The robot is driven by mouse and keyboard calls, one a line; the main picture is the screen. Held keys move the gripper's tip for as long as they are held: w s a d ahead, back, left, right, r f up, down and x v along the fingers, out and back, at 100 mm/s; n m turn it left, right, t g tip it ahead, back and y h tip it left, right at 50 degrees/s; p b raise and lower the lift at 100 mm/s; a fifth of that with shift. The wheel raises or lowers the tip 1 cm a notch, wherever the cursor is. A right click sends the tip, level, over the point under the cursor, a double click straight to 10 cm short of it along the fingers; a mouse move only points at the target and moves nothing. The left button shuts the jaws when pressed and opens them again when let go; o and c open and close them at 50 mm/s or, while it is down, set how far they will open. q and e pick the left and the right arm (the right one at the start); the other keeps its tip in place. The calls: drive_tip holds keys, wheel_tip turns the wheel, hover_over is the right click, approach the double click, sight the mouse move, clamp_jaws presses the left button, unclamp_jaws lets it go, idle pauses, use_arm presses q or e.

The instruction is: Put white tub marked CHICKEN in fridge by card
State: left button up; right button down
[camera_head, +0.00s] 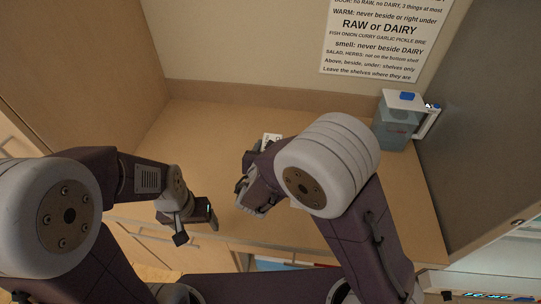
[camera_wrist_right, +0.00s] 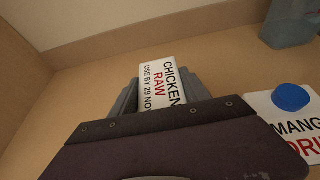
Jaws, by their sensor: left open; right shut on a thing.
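The white tub's label (camera_wrist_right: 168,85) reads CHICKEN, RAW, USE BY 29 NOV in the right wrist view. My right gripper (camera_wrist_right: 172,98) is shut on the tub, with grey fingers on either side. In the head view a small white patch of the tub (camera_head: 271,138) shows over the wooden counter; my right arm hides most of the gripper. I cannot tell whether the tub touches the counter. My left gripper (camera_head: 196,222) is open and empty near the counter's front edge. The card (camera_head: 375,40) on the back wall carries storage rules, its top cut off.
A blue-grey container with a white, blue-marked top (camera_head: 397,125) stands at the counter's right, by a grey panel (camera_head: 480,120). A white label reading MANGO (camera_wrist_right: 297,125) has a blue disc. The counter's left (camera_head: 190,130) is clear.

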drive_tip(key=f, duration=0.6)
drive_tip(key=shift+w+d+f, duration=0.2)
drive_tip(key=shift+w+f, duration=0.05)
drive_tip(key=shift+f, duration=0.1)
drive_tip(key=shift+a+f, duration=0.1)
drive_tip(key=shift+a, duration=0.1)
drive_tip(key=shift+d+f+b, duration=0.15)
drive_tip(key=shift+d+b, duration=0.05)
drive_tip(key=shift+b, duration=0.15)
drive_tip(key=c, duration=0.5)
unclamp_jaws()
drive_tip(key=shift+a, duration=0.1)
drive_tip(key=shift+r+p, duration=0.3)
drive_tip(key=v, duration=1.1)
drive_tip(key=shift+o, duration=0.3)
drive_tip(key=shift+s+r, duration=0.1)
drive_tip(key=shift+s, duration=0.35)
